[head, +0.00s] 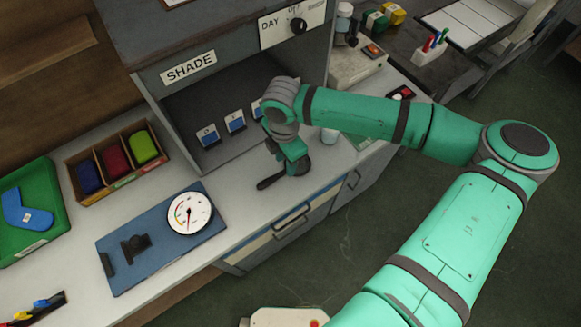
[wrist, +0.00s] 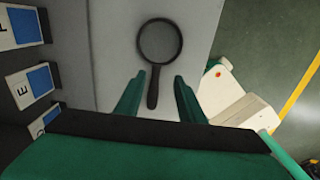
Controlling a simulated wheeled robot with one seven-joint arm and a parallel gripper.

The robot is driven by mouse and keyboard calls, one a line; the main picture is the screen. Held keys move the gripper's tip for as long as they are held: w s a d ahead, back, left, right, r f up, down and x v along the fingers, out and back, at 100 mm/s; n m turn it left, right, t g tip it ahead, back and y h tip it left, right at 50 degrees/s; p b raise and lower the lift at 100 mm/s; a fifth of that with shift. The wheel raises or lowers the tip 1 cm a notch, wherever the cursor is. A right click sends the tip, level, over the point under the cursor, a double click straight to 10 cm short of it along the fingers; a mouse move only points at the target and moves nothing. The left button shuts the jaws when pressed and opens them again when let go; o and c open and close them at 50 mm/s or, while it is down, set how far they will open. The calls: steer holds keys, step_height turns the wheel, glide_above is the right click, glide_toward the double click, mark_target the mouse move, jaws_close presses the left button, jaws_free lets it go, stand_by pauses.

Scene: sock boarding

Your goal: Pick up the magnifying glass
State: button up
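The magnifying glass (wrist: 153,88) is dark, with a round rim and a straight handle, and lies flat on the pale counter. In the wrist view its lens is beyond my fingertips and its handle runs back between them. My gripper (wrist: 160,78) is open, a finger on each side of the handle, with nothing held. I cannot tell how high the fingertips are above the counter.
The shade cabinet (head: 188,68) with several blue-and-white cards stands behind my gripper. A blue board (head: 125,275) with a dial gauge (head: 190,213) lies to the left. A tray of coloured socks (head: 75,175) and a green tray (head: 45,170) are farther left. The counter's front edge is close.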

mark_target(282, 172)
steer(key=f, duration=0.2)
steer(key=a+f, duration=0.1)
steer(key=f, duration=0.1)
steer(key=shift+f, duration=0.15)
steer(key=shift+w+f, duration=0.1)
steer(key=shift+f, duration=0.25)
jaws_close()
